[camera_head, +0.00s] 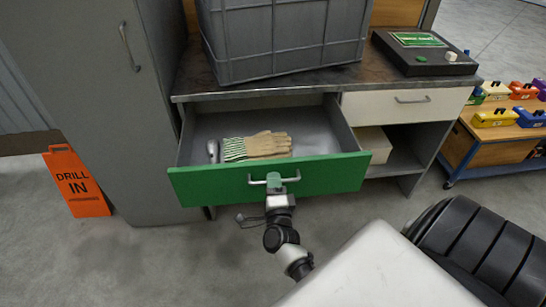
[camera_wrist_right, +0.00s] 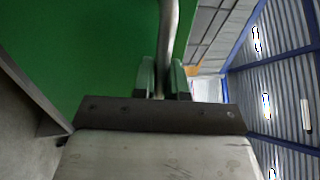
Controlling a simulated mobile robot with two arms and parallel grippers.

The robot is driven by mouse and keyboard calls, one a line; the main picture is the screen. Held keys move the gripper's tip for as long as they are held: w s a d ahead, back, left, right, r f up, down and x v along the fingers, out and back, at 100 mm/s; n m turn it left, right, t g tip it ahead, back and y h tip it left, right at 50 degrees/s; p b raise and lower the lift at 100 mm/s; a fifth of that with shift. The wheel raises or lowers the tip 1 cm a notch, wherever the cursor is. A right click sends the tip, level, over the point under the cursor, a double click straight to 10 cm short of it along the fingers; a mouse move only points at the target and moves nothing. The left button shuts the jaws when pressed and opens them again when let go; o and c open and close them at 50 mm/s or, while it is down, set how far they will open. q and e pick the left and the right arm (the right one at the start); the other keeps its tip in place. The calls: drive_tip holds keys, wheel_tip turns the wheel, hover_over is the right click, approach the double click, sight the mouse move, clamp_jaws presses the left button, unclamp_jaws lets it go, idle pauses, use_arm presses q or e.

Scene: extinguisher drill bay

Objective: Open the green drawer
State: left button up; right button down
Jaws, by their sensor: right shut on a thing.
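The green drawer (camera_head: 215,186) is pulled well out of the workbench in the head view, and its inside is exposed. A pair of tan gloves with striped cuffs (camera_head: 262,146) lies in it, with a grey metal item (camera_head: 212,150) to their left. My right gripper (camera_head: 274,182) is shut on the drawer's metal handle (camera_head: 290,178) at the front panel's middle. In the right wrist view, the green fingertips (camera_wrist_right: 163,78) straddle the handle bar (camera_wrist_right: 168,35) close to the green panel. My left gripper is not in view.
A grey crate (camera_head: 285,45) and a black box (camera_head: 425,52) stand on the worktop. A closed white drawer (camera_head: 370,107) is at right. A tall grey cabinet (camera_head: 90,80) and an orange drill sign (camera_head: 76,183) are at left. A cart with coloured boxes (camera_head: 490,150) stands at far right.

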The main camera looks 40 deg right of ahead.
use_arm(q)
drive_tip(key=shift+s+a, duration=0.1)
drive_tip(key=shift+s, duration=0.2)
use_arm(e)
drive_tip(key=shift+a, duration=0.1)
drive_tip(key=c, duration=1.2)
unclamp_jaws()
drive_tip(key=shift+s, duration=0.1)
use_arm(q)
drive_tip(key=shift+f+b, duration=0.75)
use_arm(e)
drive_tip(key=v, duration=1)
drive_tip(key=shift+s+a, duration=0.25)
drive_tip(key=shift+a, duration=0.05)
